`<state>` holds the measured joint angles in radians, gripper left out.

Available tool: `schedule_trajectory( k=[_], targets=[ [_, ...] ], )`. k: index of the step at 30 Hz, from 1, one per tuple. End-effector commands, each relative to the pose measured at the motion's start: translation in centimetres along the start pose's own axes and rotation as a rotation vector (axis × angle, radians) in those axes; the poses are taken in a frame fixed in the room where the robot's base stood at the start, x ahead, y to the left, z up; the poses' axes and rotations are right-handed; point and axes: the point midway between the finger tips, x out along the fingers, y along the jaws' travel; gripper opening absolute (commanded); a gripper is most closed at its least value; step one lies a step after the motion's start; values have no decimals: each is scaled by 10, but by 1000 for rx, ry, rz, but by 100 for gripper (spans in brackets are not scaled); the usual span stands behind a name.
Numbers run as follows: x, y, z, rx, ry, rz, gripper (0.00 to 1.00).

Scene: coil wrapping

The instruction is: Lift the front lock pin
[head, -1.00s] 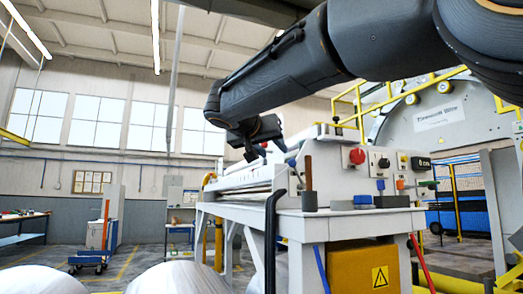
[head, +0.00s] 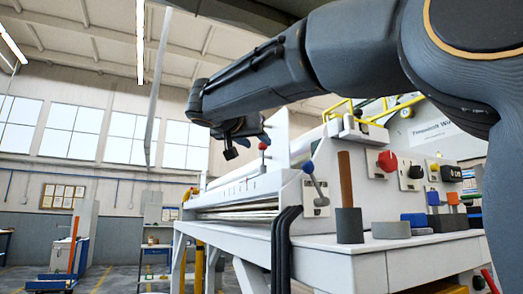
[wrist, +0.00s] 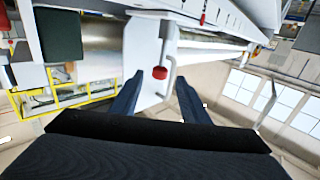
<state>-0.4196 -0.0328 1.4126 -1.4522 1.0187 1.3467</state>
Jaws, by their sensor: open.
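In the wrist view a red-capped part, which looks like the front lock pin (wrist: 160,72), sits on a white plate (wrist: 142,60) beside a bent grey rod. My gripper (wrist: 157,97) is open, its dark fingers on either side of the red cap in the picture, with nothing between them. I cannot tell how far the cap is from the fingertips. In the head view my gripper (head: 231,152) hangs above the left part of the white machine (head: 240,195). A red-knobbed pin (head: 263,147) stands just right of it; I cannot tell if it is the same pin.
A blue-knobbed lever (head: 314,182), a brown-handled tool in a dark holder (head: 348,225) and a red button (head: 387,161) are at the machine's near end. Black hoses (head: 287,245) hang over its edge. Open floor and a blue cart (head: 57,283) lie to the left.

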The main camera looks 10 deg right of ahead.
Motion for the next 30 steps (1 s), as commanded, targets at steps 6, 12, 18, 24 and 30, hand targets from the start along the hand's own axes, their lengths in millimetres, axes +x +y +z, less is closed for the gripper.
schedule_trajectory(
  k=[6,12,18,24,30],
  targets=[
    [33,0,-2,-2,-2,1,41],
    [59,0,-1,0,-1,0,41],
    [69,1,0,-1,-2,0,41],
    [69,1,1,-1,-1,0,41],
    [69,1,0,-1,-1,0,11]
  ],
)
